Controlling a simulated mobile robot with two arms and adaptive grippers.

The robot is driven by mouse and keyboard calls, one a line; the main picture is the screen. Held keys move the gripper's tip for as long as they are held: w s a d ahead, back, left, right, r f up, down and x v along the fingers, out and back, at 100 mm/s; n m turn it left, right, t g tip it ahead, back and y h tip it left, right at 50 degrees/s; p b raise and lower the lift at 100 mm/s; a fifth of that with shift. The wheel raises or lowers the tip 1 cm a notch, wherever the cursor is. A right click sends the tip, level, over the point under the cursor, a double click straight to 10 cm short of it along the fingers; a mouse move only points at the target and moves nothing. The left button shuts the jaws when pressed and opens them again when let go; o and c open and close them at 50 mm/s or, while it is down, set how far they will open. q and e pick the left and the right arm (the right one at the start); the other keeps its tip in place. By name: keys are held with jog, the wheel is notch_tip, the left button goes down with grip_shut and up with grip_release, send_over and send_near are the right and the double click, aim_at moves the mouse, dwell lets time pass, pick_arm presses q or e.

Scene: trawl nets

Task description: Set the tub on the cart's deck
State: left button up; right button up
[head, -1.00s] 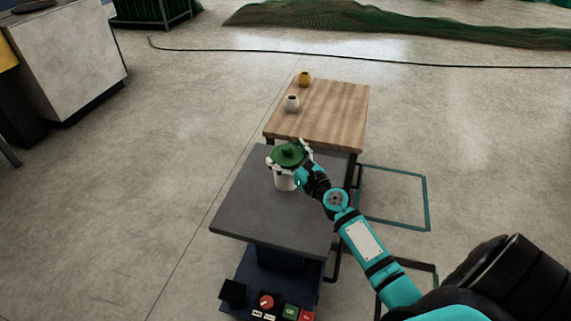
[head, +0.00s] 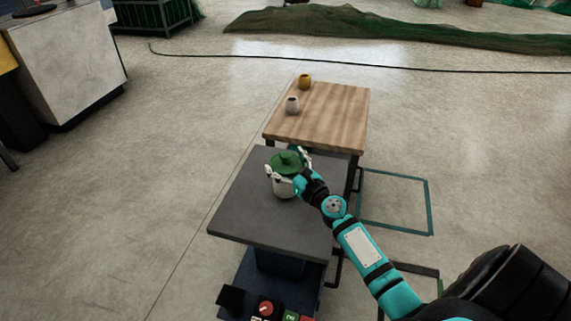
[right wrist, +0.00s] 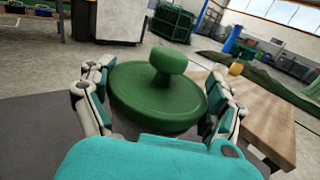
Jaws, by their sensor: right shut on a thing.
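The tub (head: 284,187) is white with a round green lid and knob (head: 287,163). My right gripper (head: 287,174) is shut on it, a finger on either side just below the lid. The tub is upright over the far part of the grey deck (head: 260,220), which looks like the cart's; I cannot tell whether its base touches. My left gripper is not in view.
A wooden table (head: 335,115) adjoins the deck's far edge and holds a white pot (head: 292,105) and a yellow pot (head: 305,81). A control box with a red knob (head: 266,308) sits at the near side. The deck's near part is clear.

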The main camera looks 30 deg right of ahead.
jog(key=shift+f, duration=0.1)
jog(key=o, duration=1.4)
